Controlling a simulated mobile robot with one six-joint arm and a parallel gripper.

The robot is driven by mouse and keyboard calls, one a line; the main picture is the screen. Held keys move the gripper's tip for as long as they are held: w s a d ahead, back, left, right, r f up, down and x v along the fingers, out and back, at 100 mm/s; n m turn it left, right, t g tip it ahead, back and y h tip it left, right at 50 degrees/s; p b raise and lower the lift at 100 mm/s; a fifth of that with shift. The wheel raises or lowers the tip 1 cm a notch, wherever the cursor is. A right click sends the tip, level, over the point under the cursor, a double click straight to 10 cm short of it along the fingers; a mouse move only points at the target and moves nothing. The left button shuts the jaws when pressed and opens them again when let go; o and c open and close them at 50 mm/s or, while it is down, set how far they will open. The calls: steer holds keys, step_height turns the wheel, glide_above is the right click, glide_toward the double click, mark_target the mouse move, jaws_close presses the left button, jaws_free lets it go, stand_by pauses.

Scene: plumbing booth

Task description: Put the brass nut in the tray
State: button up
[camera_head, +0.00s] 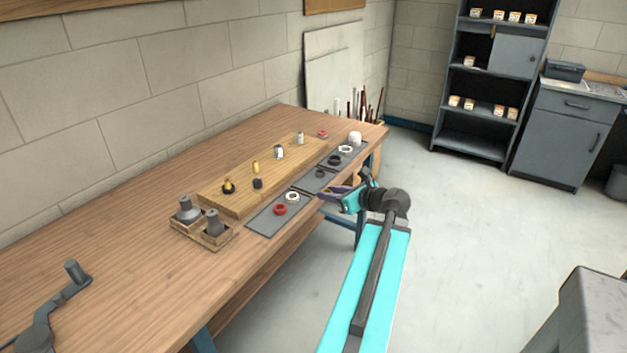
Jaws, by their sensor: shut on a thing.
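My gripper (328,192) is over the front edge of the workbench, beside the row of dark grey flat trays. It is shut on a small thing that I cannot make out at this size. The nearest grey tray (262,222) holds a red ring (280,210) and a white ring (292,196). A middle grey tray (310,184) and a far grey tray (357,147) carry dark and white rings. Brass-coloured fittings (255,167) stand on the wooden board (215,199). I cannot tell a separate brass nut with certainty.
A wooden box (204,241) with two grey metal parts stands left of the trays. A grey tool (60,295) is at the bench's near left. Clear wood lies between.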

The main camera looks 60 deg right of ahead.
steer(key=shift+w+d, duration=0.1)
steer(key=p, duration=0.3)
glide_above(313, 186)
steer(key=s, duration=0.1)
steer(key=shift+a+f, duration=0.25)
steer(key=shift+f, duration=0.45)
steer(key=shift+w+d, duration=0.2)
steer(key=shift+w, duration=0.05)
steer(key=shift+w+d+f, duration=0.1)
steer(key=shift+w+f, duration=0.05)
steer(key=shift+f, duration=0.55)
steer(key=shift+w+d+f, duration=0.1)
steer(key=shift+f, duration=0.55)
steer(key=shift+f+p, duration=0.3)
steer(key=shift+f, duration=0.15)
steer(key=shift+f, duration=0.15)
steer(key=o, duration=1.1)
steer(key=shift+c, duration=0.2)
